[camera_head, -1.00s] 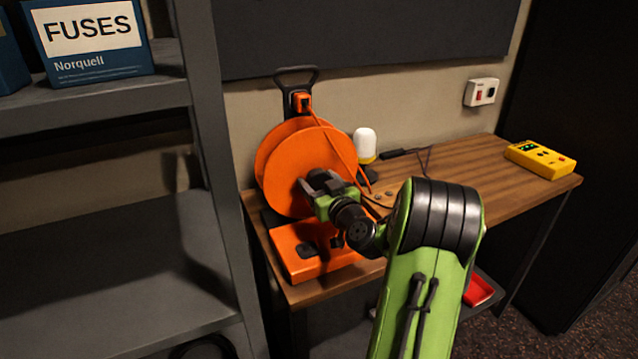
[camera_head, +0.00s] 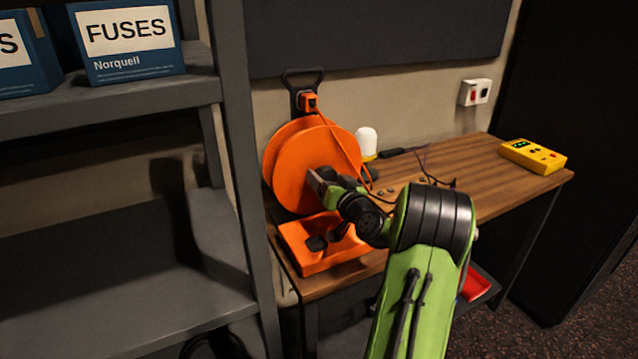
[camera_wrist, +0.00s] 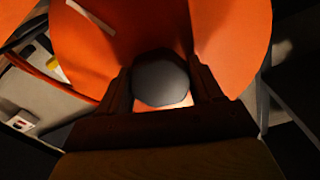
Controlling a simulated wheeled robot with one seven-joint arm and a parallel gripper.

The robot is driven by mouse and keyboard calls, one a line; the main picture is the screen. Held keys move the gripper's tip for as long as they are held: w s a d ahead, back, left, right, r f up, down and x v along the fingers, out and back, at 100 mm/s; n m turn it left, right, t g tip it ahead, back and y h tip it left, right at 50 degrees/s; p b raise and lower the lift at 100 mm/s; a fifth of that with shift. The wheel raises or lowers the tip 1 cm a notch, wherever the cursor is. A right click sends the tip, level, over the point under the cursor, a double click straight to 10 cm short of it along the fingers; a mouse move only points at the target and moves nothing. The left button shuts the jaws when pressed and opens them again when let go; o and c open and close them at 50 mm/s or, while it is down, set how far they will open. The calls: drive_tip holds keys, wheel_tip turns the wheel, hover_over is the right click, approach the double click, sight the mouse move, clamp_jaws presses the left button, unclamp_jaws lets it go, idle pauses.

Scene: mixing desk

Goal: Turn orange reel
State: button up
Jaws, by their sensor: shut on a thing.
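The orange reel (camera_head: 293,167) stands upright on its orange base (camera_head: 318,251) at the left end of the wooden desk. A black handle tops its frame, and an orange cable runs down its right side. My gripper (camera_head: 318,183) is at the front face of the reel. In the wrist view, its two fingers stand on either side of a round grey knob (camera_wrist: 160,80) in front of the orange disc (camera_wrist: 130,35), shut on it. In the head view my gripper hides the knob.
A grey shelf (camera_head: 110,265) with blue fuse boxes (camera_head: 128,40) stands close on the left. A white-topped lamp (camera_head: 366,142) is behind the reel. A yellow meter (camera_head: 533,156) lies at the desk's right end. A socket (camera_head: 476,92) is on the wall.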

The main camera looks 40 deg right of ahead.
drive_tip(key=m+p, duration=0.1)
drive_tip(key=m, duration=0.5)
drive_tip(key=shift+f+m, duration=0.15)
drive_tip(key=shift+m, duration=0.15)
drive_tip(key=m+p, duration=0.3)
drive_tip(key=m, duration=0.3)
drive_tip(key=shift+a, duration=0.1)
drive_tip(key=m+p, duration=0.4)
drive_tip(key=m, duration=0.2)
drive_tip(key=shift+m, duration=0.4)
drive_tip(key=m+p, duration=0.5)
drive_tip(key=shift+m+p, duration=0.3)
drive_tip(key=shift+m, duration=0.1)
drive_tip(key=shift+m, duration=0.3)
drive_tip(key=o, duration=1.5)
